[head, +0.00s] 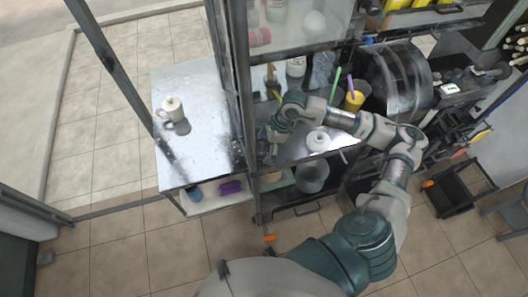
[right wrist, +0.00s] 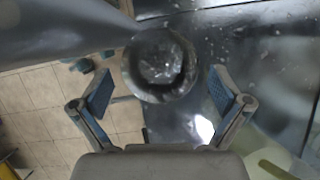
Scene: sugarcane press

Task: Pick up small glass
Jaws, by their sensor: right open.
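The small glass (right wrist: 160,64) is round and clear, seen from its mouth end in the right wrist view. It appears centred between the two blue-padded fingers of my right gripper (right wrist: 159,88), with gaps on both sides. The right gripper is open and nothing is clamped in it. In the head view my right gripper (head: 268,136) is at the left end of the metal counter, beside a dark upright post; the glass cannot be made out there. My left gripper is not in view.
A dark upright post (head: 238,75) stands close beside my right gripper. A white round pot (head: 318,140) and a yellow cup (head: 353,100) are on the counter to the right.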

